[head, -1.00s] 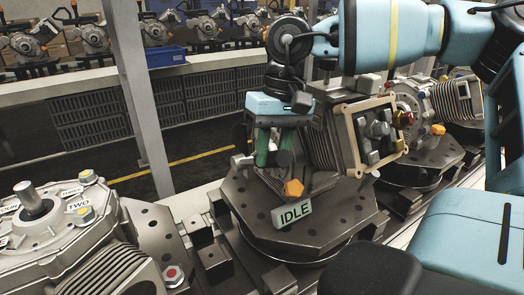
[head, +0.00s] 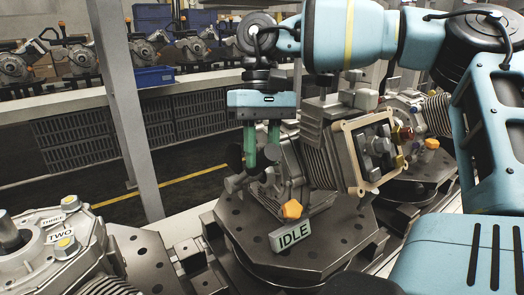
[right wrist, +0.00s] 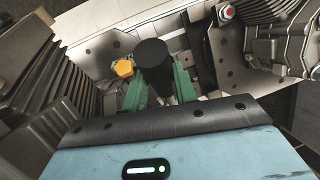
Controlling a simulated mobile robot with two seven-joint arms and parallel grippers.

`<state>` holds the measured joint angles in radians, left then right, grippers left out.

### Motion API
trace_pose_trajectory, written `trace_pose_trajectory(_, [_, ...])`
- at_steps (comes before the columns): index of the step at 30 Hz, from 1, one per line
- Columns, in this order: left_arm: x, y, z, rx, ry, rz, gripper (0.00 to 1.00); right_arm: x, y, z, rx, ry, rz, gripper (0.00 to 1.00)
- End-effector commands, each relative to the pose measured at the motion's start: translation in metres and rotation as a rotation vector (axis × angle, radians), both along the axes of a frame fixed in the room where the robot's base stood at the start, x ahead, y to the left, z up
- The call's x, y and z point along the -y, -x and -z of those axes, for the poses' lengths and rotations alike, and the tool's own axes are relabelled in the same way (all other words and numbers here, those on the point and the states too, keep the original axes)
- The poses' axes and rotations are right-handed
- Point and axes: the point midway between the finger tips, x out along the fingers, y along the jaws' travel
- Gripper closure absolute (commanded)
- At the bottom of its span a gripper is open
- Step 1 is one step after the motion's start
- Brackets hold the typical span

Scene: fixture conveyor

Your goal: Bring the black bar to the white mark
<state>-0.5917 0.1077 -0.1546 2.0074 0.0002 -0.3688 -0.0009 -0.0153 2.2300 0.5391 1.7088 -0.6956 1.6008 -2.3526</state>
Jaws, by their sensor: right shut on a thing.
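The black bar (right wrist: 153,55) shows in the right wrist view as a short dark cylinder between two green fingers. In the head view its dark end (head: 273,153) shows against the fingers, beside the grey gearbox (head: 316,158). My right gripper (head: 262,155) points down from its blue body and is shut on the bar. It also shows in the right wrist view (right wrist: 160,88). The fingers hide part of the bar. I cannot pick out the white mark with certainty. My left gripper is not in view.
An orange knob (head: 291,209) and an IDLE sign (head: 292,237) sit close below the gripper on the dark fixture plate (head: 335,240). Another gearbox (head: 55,250) stands at left. A grey post (head: 125,120) rises behind. Floor behind the conveyor is clear.

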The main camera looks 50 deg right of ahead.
Motion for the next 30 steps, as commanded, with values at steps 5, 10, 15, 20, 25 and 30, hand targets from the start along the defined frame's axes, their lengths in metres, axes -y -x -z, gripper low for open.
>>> trace_pose_trajectory(5, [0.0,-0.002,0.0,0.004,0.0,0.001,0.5,0.0,0.0,0.0,0.001,0.001,0.001,0.52])
trace_pose_trajectory(10, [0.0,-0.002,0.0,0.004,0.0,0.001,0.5,0.0,0.0,0.0,0.001,0.0,0.0,0.5])
trace_pose_trajectory(15, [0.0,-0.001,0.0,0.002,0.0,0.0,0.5,0.001,-0.001,-0.002,0.001,0.001,0.001,0.5])
trace_pose_trajectory(20, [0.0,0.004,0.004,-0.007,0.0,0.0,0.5,0.004,-0.004,-0.017,0.003,0.0,0.002,0.5])
trace_pose_trajectory(25, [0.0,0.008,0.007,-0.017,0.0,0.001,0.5,0.01,-0.01,-0.044,0.004,0.001,0.003,0.5])
trace_pose_trajectory(30, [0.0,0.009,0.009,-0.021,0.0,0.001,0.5,0.015,-0.013,-0.064,0.001,0.001,0.002,0.5])
